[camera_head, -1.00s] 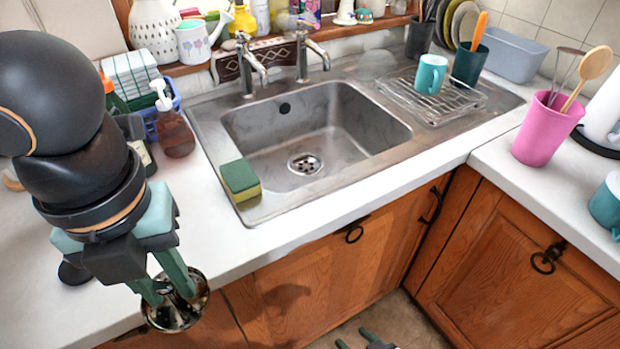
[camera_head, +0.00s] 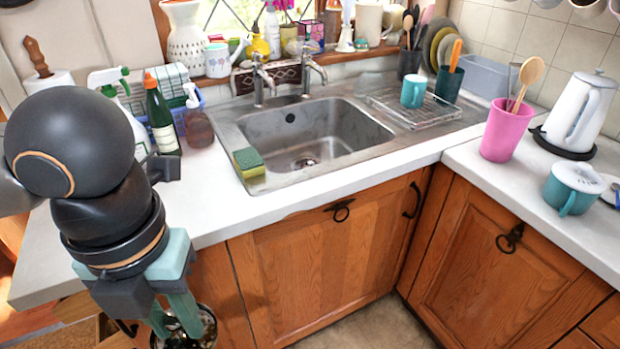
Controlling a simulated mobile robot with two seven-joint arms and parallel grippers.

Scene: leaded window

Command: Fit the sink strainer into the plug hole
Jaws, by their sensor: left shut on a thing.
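My left gripper (camera_head: 173,322) is at the lower left, in front of the counter edge and away from the sink. It is shut on the sink strainer (camera_head: 205,330), a round, shiny metal piece partly hidden by the fingers and cut off by the bottom edge. The plug hole (camera_head: 305,163) shows in the floor of the steel sink (camera_head: 345,128), partly hidden by the sink's front wall. My right gripper is out of view.
A green and yellow sponge (camera_head: 249,162) lies on the sink's left rim. A soap bottle (camera_head: 198,125) and a dark green bottle (camera_head: 160,120) stand to its left. A teal mug (camera_head: 413,91) stands on the wire rack. The front counter strip (camera_head: 300,198) is clear.

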